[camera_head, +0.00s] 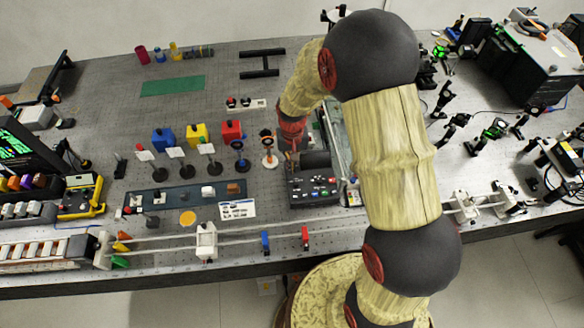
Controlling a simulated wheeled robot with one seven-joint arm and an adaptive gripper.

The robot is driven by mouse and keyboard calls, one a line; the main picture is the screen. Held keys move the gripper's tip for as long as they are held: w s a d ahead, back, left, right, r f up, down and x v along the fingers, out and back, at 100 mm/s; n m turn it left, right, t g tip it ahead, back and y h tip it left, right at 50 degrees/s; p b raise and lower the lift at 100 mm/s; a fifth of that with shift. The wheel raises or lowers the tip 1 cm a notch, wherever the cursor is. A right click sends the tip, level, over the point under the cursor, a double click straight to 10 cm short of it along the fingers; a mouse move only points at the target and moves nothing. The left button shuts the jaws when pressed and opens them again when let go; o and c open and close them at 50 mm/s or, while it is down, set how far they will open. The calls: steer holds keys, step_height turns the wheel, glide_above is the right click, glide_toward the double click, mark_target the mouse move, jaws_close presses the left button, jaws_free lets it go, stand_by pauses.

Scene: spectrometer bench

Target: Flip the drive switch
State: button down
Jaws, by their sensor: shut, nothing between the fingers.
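My gripper (292,155) points down at the middle of the bench, just behind a black control box (313,188) with several small coloured buttons or switches on its front. The fingers are small and dark here and look closed and empty. I cannot tell whether they touch the box. No drive switch label is readable, so I cannot tell which control is the drive switch or its position. My arm hides the bench to the right of the box.
Blue (163,138), yellow (196,133) and red (231,130) blocks stand left of my gripper, with several post-mounted optics before them. A rail (150,242) runs along the front edge. A large black instrument (530,65) stands at the back right. Bare bench lies around the green mat (172,86).

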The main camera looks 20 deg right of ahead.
steer(key=shift+f+b, duration=0.4)
steer(key=shift+f, duration=0.3)
stand_by(0.3)
steer(key=shift+r+p, duration=2.3)
steer(key=shift+r, duration=1.25)
steer(key=shift+s+f, duration=0.1)
steer(key=shift+s, duration=0.25)
steer(key=shift+n+g, duration=0.4)
steer(key=shift+g, duration=0.2)
steer(key=s, duration=0.4)
steer(key=shift+s, duration=0.15)
steer(key=s+r+n+t+b, duration=0.1)
steer(key=s+r+t+b, duration=0.5)
steer(key=s+r+b, duration=0.8)
steer(key=s+r, duration=0.2)
steer(key=s, duration=0.1)
steer(key=shift+s+t, duration=0.25)
steer(key=shift+t, duration=0.15)
